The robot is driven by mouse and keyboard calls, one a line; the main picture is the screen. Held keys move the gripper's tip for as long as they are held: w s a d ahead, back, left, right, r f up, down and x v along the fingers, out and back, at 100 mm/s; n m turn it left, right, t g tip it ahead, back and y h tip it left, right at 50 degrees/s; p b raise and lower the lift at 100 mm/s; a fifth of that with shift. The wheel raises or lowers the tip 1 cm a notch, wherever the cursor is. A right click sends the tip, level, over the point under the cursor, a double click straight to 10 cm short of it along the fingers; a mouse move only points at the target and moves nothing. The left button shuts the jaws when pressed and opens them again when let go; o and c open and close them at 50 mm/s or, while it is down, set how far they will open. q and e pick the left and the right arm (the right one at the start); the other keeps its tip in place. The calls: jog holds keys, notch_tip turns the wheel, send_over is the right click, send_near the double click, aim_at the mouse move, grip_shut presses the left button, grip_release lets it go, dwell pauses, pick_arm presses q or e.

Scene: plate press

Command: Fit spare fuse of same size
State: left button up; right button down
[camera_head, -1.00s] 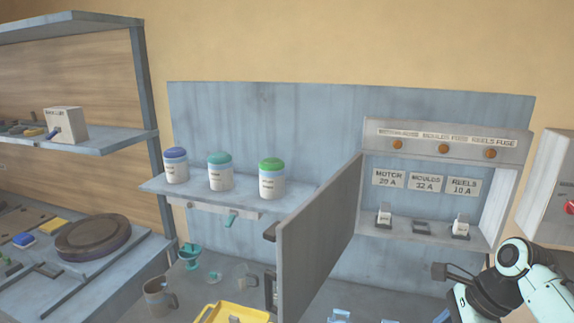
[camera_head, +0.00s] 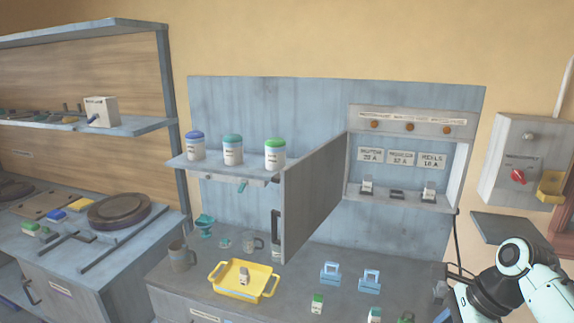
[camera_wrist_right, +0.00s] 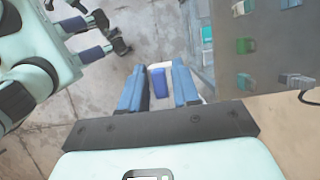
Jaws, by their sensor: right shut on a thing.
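The open fuse box (camera_head: 465,165) has plates reading MOTOR 20 A, MOULDS 32 A and REELS 10 A. White fuses stand under the motor plate (camera_head: 367,187) and the reels plate (camera_head: 429,190). The middle holder (camera_head: 397,194) looks low and bare. My right gripper (camera_wrist_right: 158,84) is shut on a small blue piece with a white end (camera_wrist_right: 159,83), apparently a fuse, held away from the bench. My left gripper (camera_wrist_right: 108,32) shows at upper left in the wrist view, fingers apart and empty. It is outside the head view.
A yellow tray (camera_head: 217,283) holds one pale fuse (camera_head: 243,276). A green-marked fuse (camera_head: 317,304) and others lie at the bench front, near two blue clips (camera_head: 330,273). The box's open door (camera_head: 312,190) juts forward. A switch box (camera_head: 520,150) hangs at right.

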jog(key=shift+s+a+f, duration=0.1)
jog(key=shift+s+f, duration=0.1)
jog(key=shift+f, duration=0.1)
jog(key=w+a+f+n+g+h+p, duration=0.1)
jog(key=a+f+n+g, duration=0.1)
jog(key=f+n, duration=0.5)
jog(key=w+a+f+n+g+h+p, duration=0.1)
jog(key=a+f+n, duration=0.4)
jog(key=f, duration=0.5)
jog(key=w+a+f+n+g+h+p, duration=0.1)
jog(key=a+f+n, duration=0.3)
jog(key=f+n, duration=0.4)
jog(key=shift+w+f+n+g+h, duration=0.2)
jog(key=shift+f+n+g+h, duration=0.2)
jog(key=shift+n+g+h, duration=0.35)
